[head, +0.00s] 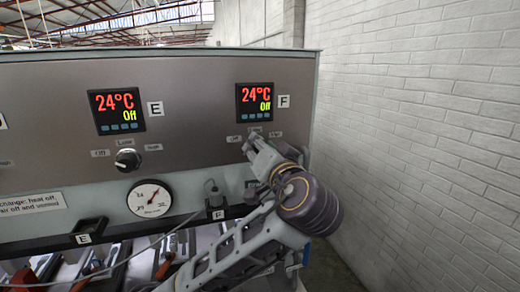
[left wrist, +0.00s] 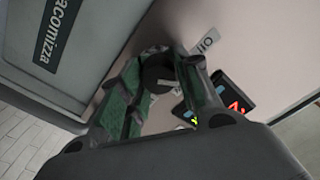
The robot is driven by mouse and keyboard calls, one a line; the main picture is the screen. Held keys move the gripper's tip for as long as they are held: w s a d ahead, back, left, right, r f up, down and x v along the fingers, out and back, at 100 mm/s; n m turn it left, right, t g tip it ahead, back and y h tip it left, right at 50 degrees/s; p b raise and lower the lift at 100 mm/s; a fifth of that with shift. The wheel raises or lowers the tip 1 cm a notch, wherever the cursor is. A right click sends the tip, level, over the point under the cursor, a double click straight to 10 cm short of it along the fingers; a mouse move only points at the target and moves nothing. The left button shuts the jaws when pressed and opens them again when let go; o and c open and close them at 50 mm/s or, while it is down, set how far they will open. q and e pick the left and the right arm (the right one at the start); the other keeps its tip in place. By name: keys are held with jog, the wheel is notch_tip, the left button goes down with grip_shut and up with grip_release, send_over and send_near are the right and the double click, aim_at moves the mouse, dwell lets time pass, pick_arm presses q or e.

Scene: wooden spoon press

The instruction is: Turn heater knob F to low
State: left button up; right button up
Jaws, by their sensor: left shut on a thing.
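The F display (head: 255,102) on the press panel reads 24°C in red and Off in yellow, beside the letter plate F (head: 283,101). My left gripper (head: 252,146) is at the panel just below this display and hides heater knob F in the head view. In the left wrist view, the dark round knob F (left wrist: 158,72) with a pale pointer mark shows between the fingers of my left gripper (left wrist: 155,85), which is shut on it. The Off label (left wrist: 206,41) is beside the knob there. My right gripper is not in view.
To the left are knob E (head: 127,160), its display (head: 116,110) reading 24°C and Off, and a round gauge (head: 150,198). A white brick wall (head: 420,110) stands to the right of the press. Cables and orange-handled parts are low at the left.

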pick_arm(q)
jog(key=shift+f+m+p, duration=0.1)
jog(key=shift+m+p, duration=0.8)
jog(key=shift+m, duration=2)
jog(key=o, duration=1)
jog(key=shift+s+d, duration=0.1)
jog(key=shift+s, duration=0.05)
jog(key=v, duration=1.1)
jog(key=shift+s, duration=0.3)
